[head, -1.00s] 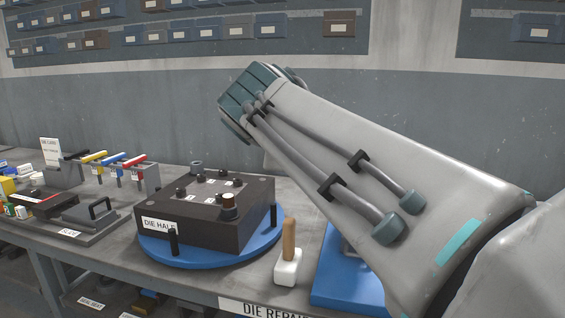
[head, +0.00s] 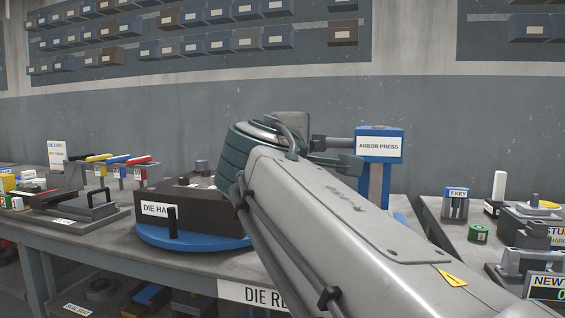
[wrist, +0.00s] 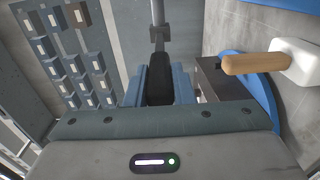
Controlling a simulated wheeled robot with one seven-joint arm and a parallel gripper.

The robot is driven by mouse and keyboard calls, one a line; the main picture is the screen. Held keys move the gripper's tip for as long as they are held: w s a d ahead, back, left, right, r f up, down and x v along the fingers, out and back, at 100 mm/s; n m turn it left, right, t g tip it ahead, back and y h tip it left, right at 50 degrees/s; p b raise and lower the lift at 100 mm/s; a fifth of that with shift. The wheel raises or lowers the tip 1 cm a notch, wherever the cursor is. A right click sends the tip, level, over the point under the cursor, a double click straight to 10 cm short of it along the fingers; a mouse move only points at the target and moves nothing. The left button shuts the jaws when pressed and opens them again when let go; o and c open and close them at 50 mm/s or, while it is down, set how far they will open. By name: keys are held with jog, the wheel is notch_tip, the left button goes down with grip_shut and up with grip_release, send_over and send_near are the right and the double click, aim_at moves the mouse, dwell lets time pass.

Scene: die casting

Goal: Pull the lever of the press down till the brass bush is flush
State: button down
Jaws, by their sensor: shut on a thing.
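The blue arbor press (head: 376,178), with its name label, stands behind my forearm in the head view. Its lever (head: 338,143) is a grey bar that runs roughly level to the left from the press head, with a dark end at my gripper (head: 325,155). In the wrist view, my gripper (wrist: 160,82) is shut on the lever's black grip (wrist: 160,90), between two blue-grey fingers. The grey lever rod (wrist: 158,22) leads up from it. The brass bush and the foot of the press are hidden behind my arm, so its seating cannot be seen.
The dark die half (head: 190,215) sits on a blue round plate (head: 195,238) left of my arm. A wooden-handled mallet (wrist: 250,64) lies close by in the wrist view. A T-key holder (head: 455,205) and other tools stand at right.

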jog(key=shift+f+t+b, duration=0.3)
jog(key=shift+f+b, duration=0.4)
jog(key=shift+b, duration=0.1)
jog(key=c, duration=1.2)
grip_release()
jog(key=shift+c, duration=0.2)
jog(key=shift+r, duration=0.1)
jog(key=shift+r, duration=0.1)
